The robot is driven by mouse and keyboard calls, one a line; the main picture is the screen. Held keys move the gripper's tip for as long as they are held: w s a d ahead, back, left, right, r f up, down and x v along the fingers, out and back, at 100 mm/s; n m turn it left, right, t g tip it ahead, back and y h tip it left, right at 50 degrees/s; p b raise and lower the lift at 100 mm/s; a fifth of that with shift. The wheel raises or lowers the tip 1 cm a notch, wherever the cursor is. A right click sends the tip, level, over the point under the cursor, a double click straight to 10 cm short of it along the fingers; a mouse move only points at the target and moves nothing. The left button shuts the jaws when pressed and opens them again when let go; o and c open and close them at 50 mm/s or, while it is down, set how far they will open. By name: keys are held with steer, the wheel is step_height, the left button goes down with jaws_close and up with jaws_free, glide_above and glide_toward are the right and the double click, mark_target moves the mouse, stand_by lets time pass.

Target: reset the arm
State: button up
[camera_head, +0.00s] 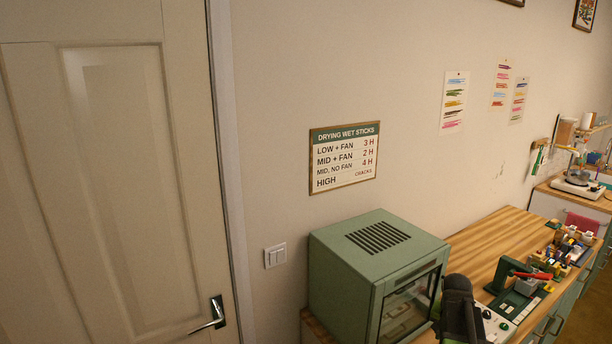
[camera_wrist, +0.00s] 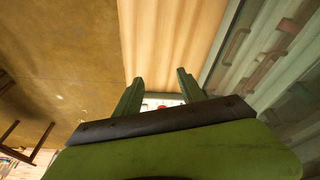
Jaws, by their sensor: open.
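My gripper (camera_wrist: 160,88) shows in the wrist view with its two green fingers apart and nothing held between them. Beyond the fingers is a pale wooden surface (camera_wrist: 168,40). A small white patch with a red spot (camera_wrist: 162,104) shows low between the fingers, partly hidden by the gripper body. In the head view a dark upright part of my arm stands at the bottom, just right of the green drying cabinet (camera_head: 372,258). The gripper's fingertips cannot be made out there.
The wooden bench (camera_head: 500,245) runs right from the cabinet, with a bare stretch along the wall. A green press with a red handle (camera_head: 530,275) and several small items crowd its front edge. A closed door (camera_head: 120,180) is at left. A drying sign (camera_head: 344,157) hangs above the cabinet.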

steer(key=s+a+f+n+y+b, duration=0.1)
steer(key=s+a+f+n+b, duration=0.1)
steer(key=a, duration=0.8)
steer(key=s+a+f+n+g+b, duration=0.1)
steer(key=a+f+n+b, duration=0.1)
steer(key=a, duration=0.9)
steer(key=s+a+f+n+g+y+b, duration=0.1)
steer(key=s+a+f+n+b, duration=0.1)
steer(key=a, duration=0.8)
steer(key=f+n, duration=0.1)
steer(key=n, duration=0.1)
steer(key=shift+s+a+f+n+y, duration=0.25)
steer(key=shift+s+f+n+y, duration=0.05)
steer(key=shift+f+n, duration=0.1)
